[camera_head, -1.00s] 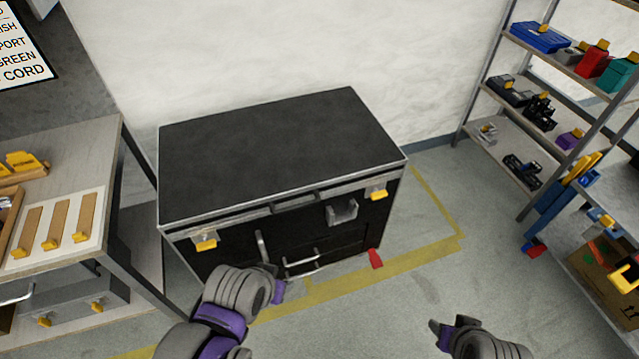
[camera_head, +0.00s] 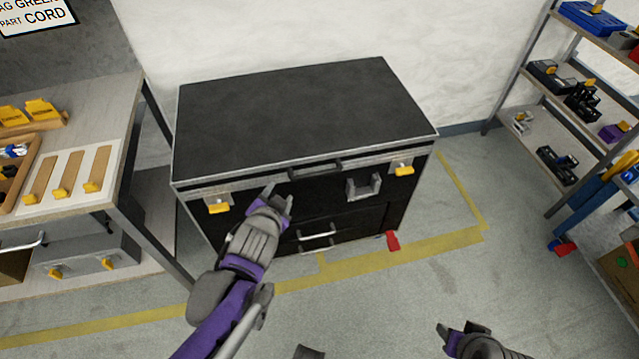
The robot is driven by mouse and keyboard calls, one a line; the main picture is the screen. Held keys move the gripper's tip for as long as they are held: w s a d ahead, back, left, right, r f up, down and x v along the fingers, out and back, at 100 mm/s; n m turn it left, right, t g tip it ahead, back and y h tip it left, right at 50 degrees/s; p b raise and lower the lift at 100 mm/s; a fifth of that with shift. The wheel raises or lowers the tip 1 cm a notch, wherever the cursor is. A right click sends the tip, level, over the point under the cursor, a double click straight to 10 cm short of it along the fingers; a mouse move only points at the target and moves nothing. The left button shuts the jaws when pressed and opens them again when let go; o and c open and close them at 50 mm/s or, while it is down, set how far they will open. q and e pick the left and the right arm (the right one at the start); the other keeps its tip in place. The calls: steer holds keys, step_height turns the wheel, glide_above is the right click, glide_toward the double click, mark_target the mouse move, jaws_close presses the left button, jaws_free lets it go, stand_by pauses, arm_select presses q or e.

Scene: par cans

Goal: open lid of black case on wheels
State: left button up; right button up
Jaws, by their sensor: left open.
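The black case (camera_head: 300,110) stands against the white wall with its lid down. Its metal-edged front has a dark handle (camera_head: 315,168) at the lid's middle, yellow-tabbed latches at left (camera_head: 218,206) and right (camera_head: 403,170), and a grey bracket (camera_head: 364,187). My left gripper (camera_head: 277,195) is open and empty in front of the case, below and left of the handle. I cannot tell whether it touches the case. My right gripper (camera_head: 450,333) is low at the bottom right, away from the case; its jaw state is unclear. The case's wheels are not visible.
A workbench (camera_head: 100,150) with wooden pieces stands close at the left. Shelving (camera_head: 545,95) with tools stands at the right. A red piece (camera_head: 392,241) shows at the case's lower front. Yellow tape (camera_head: 400,248) marks the open floor in front.

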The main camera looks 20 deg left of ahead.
arm_select(q)
steer(key=w+a+f+m+t+b, duration=0.3)
steer(key=w+f+m+t+b, duration=0.1)
steer(key=w+m+b, duration=0.15)
steer(key=m+t+h+b, duration=0.4)
steer(key=m+h+b, duration=0.3)
steer(key=m, duration=0.5)
glide_toward(316, 173)
steer(key=x, duration=1)
steer(key=shift+w+f, duration=0.1)
steer(key=shift+f, duration=0.3)
arm_select(e)
step_height(316, 173, down, 17)
steer(key=shift+w+f+g, duration=0.15)
steer(key=shift+w+g, duration=0.15)
steer(key=shift+w, duration=0.15)
arm_select(q)
steer(key=shift+c, duration=0.2)
jaws_close()
